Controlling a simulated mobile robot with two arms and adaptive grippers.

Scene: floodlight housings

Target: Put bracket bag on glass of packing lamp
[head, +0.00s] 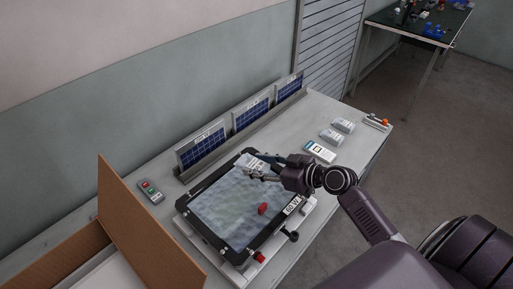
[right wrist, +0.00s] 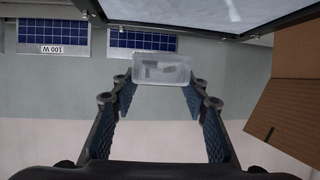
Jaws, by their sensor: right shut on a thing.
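The packing lamp lies face up on the table, with a black frame (head: 184,204) around its pale, glossy glass (head: 225,208). My right gripper (head: 264,172) is over the far right part of the lamp. It is shut on a bracket bag (head: 250,162), a small clear bag. In the right wrist view the bag (right wrist: 161,70) sits between the fingertips (right wrist: 160,84), with dark parts showing inside. The glass (right wrist: 200,14) shows at the top of that view. The bag appears above the glass; the gap is hard to judge. My left gripper is not in view.
A small red object (head: 262,208) lies on the glass. Solar panels (head: 251,113) stand in a row behind the lamp. An open cardboard box (head: 140,225) is at the near left, a button box (head: 150,191) behind it. More bags (head: 343,125) and a card (head: 320,151) lie to the right.

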